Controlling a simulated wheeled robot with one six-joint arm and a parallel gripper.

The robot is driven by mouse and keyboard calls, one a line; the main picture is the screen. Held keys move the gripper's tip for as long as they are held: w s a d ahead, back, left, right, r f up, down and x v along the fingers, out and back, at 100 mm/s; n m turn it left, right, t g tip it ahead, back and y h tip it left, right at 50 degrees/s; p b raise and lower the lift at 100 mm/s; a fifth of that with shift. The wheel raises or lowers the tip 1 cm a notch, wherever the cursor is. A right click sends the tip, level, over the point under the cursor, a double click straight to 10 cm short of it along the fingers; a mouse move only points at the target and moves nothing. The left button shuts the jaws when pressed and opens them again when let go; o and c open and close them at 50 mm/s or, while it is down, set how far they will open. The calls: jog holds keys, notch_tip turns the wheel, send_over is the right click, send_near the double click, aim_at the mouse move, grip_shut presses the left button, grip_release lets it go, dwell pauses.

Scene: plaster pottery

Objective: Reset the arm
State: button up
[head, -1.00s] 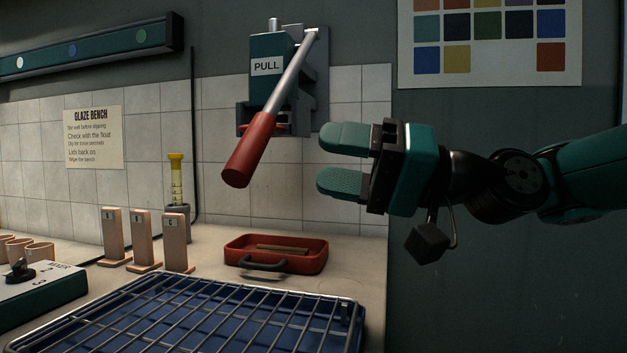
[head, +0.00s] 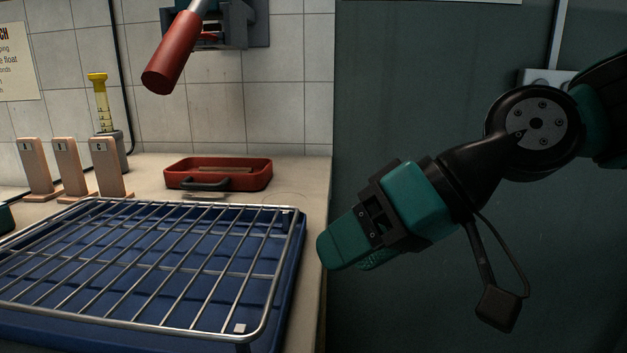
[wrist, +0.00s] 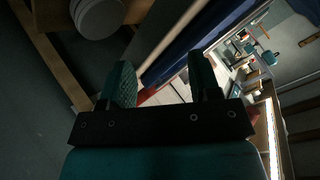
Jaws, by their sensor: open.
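My gripper (head: 345,255) hangs in the head view just right of the bench's right edge, its teal fingers pointing left and down toward the blue tray. In the wrist view my gripper (wrist: 160,85) shows two fingers apart with nothing between them. In the head view the fingers overlap, so the gap is hidden there. My arm comes in from the upper right, bent at the elbow.
A blue tray (head: 287,305) with a wire rack (head: 262,318) fills the bench front. A red tray (head: 218,176) sits behind it. A red lever handle (head: 172,55) hangs at upper left. Tan upright blocks (head: 69,168) stand at left. Right of the bench is open.

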jog(key=s+d+f+g+h, duration=0.2)
jog(key=s+d+f+h, duration=0.4)
jog(key=s+d+f, duration=0.4)
notch_tip(320, 180, up, 29)
jog(key=w+d+p, duration=0.1)
jog(key=p, duration=2.6)
jog(key=shift+w+f+m+p, duration=0.2)
jog(key=shift+m+p, duration=0.1)
jog(key=shift+m, duration=0.1)
